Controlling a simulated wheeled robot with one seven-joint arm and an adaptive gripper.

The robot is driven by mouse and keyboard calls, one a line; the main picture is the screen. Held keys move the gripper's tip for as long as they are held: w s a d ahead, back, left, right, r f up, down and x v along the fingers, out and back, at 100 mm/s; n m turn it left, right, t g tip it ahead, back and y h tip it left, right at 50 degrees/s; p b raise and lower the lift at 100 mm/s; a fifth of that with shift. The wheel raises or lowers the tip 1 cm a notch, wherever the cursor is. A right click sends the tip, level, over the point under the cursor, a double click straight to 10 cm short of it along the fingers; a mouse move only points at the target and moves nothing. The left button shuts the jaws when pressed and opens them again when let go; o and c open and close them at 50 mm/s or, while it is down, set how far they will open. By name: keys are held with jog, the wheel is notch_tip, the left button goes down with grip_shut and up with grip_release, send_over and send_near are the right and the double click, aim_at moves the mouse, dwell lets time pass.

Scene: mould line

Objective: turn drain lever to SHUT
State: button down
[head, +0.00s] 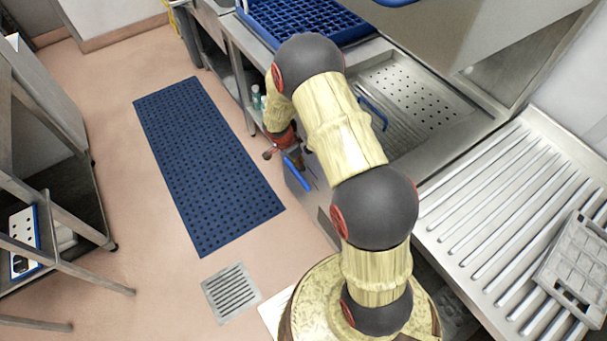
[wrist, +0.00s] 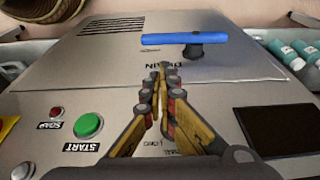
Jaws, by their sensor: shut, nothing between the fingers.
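The blue drain lever (wrist: 185,39) lies crosswise in the wrist view on a dark pivot (wrist: 195,52), on the grey front panel. A partly covered DRAIN label (wrist: 178,65) is beside the pivot. In the head view the lever (head: 297,172) shows as a slanted blue bar just beyond my arm. My gripper (wrist: 163,70) is shut and empty, its fingertips in front of the label and apart from the lever in the picture. I cannot tell the depth gap. No SHUT mark is readable, and the fingers hide part of the panel.
The panel also bears a green START button (wrist: 88,125), a small red SOAP button (wrist: 56,112) and a dark display (wrist: 277,130). Bottles (wrist: 287,52) stand at the right. In the head view a blue floor mat (head: 205,160) and a floor drain (head: 231,292) lie on clear floor.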

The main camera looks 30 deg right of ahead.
jog(key=b, duration=0.3)
send_over(305, 182)
notch_tip(305, 182, down, 12)
jog(key=shift+f, duration=0.1)
jog(key=shift+w+f, duration=0.1)
jog(key=shift+f, duration=0.55)
